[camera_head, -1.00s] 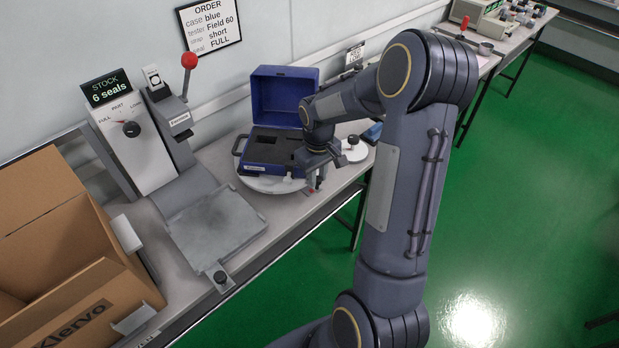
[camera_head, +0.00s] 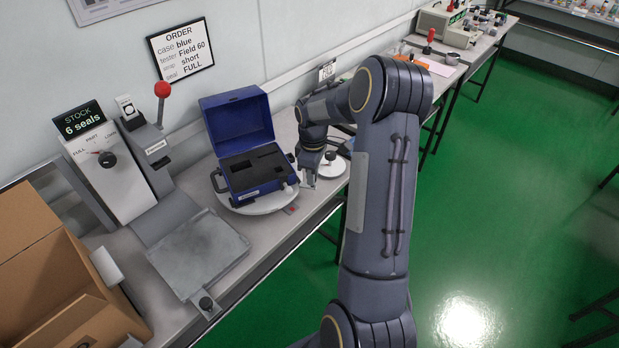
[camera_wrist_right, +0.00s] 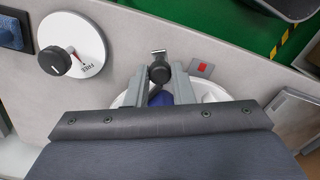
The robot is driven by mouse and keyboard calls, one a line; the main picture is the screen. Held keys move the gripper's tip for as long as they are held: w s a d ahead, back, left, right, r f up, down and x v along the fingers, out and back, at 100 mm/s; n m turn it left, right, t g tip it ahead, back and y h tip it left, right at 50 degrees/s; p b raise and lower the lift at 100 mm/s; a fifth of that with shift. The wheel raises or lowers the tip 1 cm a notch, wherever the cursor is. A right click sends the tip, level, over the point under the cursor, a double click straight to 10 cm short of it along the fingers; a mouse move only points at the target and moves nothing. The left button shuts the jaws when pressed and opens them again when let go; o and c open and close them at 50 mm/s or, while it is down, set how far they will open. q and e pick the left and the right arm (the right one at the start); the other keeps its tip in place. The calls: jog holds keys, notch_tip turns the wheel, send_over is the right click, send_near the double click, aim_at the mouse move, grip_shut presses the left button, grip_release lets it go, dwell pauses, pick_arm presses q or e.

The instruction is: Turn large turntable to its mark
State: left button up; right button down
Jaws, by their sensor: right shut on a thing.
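The large turntable (camera_head: 262,206) is a white disc on the bench with an open blue case (camera_head: 255,172) on it. Its rim also shows in the right wrist view (camera_wrist_right: 210,92), partly hidden by my gripper. My right gripper (camera_head: 308,180) is at the disc's right side in the head view. In the wrist view its jaws (camera_wrist_right: 160,77) are shut on a dark round knob (camera_wrist_right: 159,71) at the rim. A small metal tab sticks out beyond the knob. A red mark (camera_wrist_right: 203,68) on a grey plate lies right of the knob, apart from it. My left gripper is out of view.
A small white turntable (camera_head: 331,165) with a black knob stands close to the right gripper; it shows in the wrist view too (camera_wrist_right: 88,33). A sealing press with a grey plate (camera_head: 200,252) and a cardboard box (camera_head: 40,255) stand left. The bench's front edge is close.

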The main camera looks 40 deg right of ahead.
jog(key=w+d+n+p, duration=0.1)
jog(key=w+d+n, duration=0.3)
jog(key=shift+w+d, duration=0.2)
jog(key=shift+d, duration=0.2)
jog(key=shift+n, duration=0.3)
dwell(0.4)
jog(key=c, duration=1.3)
grip_release()
jog(key=shift+o, duration=0.2)
notch_tip(320, 180, up, 8)
jog(key=shift+f, duration=0.1)
